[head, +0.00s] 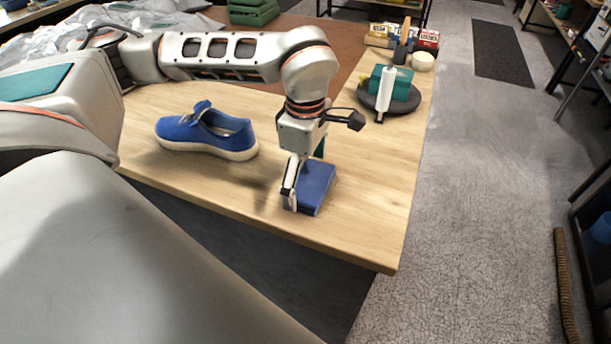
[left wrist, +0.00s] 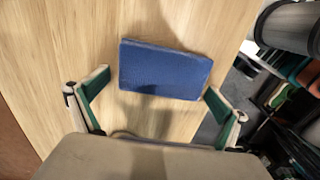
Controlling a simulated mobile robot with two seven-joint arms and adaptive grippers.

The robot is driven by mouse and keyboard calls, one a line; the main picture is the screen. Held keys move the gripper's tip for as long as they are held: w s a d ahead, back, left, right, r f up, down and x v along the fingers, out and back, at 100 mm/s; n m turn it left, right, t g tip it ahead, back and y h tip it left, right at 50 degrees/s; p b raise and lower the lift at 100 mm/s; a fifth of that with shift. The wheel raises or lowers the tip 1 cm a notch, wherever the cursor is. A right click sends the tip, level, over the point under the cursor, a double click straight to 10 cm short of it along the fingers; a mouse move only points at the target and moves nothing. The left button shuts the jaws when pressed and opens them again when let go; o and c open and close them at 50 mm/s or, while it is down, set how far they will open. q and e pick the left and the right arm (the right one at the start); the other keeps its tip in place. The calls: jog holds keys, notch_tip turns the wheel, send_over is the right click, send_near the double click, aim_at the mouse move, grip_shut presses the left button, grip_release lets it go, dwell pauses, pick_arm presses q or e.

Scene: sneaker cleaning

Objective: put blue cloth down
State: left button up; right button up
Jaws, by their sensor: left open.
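The blue cloth (head: 317,188) is a folded rectangular pad lying on the wooden table near its front edge. My left gripper (head: 303,190) is above and beside it, pointing down. In the left wrist view the blue cloth (left wrist: 165,69) lies flat on the wood, just ahead of and between the fingers of my left gripper (left wrist: 157,98). These fingers are spread wide, with green inner pads. Whether either finger touches the cloth I cannot tell. My right gripper is not in view.
A blue sneaker (head: 207,134) stands on the table (head: 225,189) to the left. A dark round tray (head: 400,104) with a teal block and a white tube, plus small boxes (head: 427,40), is at the back right. The table's front right corner is bare.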

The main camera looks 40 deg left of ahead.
aim_at(305, 178)
pick_arm(q)
notch_tip(305, 178, up, 12)
jog(key=shift+r+p, duration=0.15)
jog(key=shift+p, duration=0.25)
jog(key=shift+s, duration=0.1)
dwell(0.5)
